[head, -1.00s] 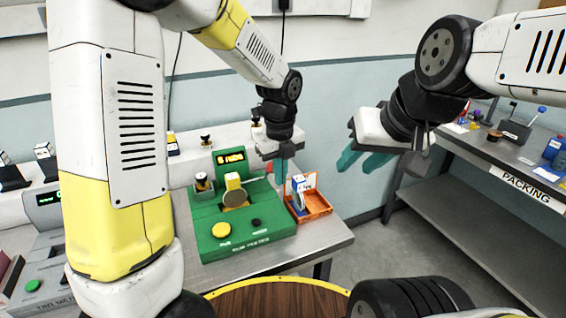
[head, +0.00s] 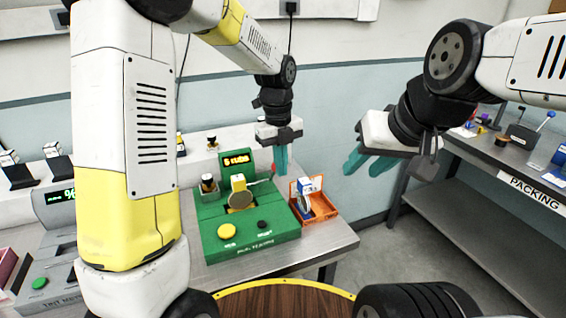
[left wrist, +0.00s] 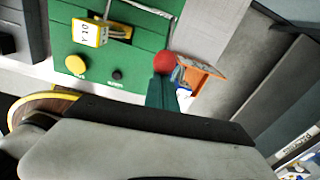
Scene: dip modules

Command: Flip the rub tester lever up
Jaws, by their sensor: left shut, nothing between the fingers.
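The green rub tester (head: 222,214) stands on the grey bench, with a lit display, a yellow button and a round disc in front of a yellow-and-white block. Its lever (head: 258,182) is a thin grey rod at its right side, ending in a red knob (head: 274,168). The red knob also shows in the left wrist view (left wrist: 164,62). My left gripper (head: 281,164) is shut and empty, its teal fingertips close beside the knob; whether they touch, I cannot tell. My right gripper (head: 366,164) is open and empty, over the floor gap to the right.
An orange tray (head: 322,207) holding a blue-and-white item stands right of the tester, close to my left gripper. A grey device (head: 52,262) is at the left. The packing bench (head: 510,172) is at the right, with free floor between benches.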

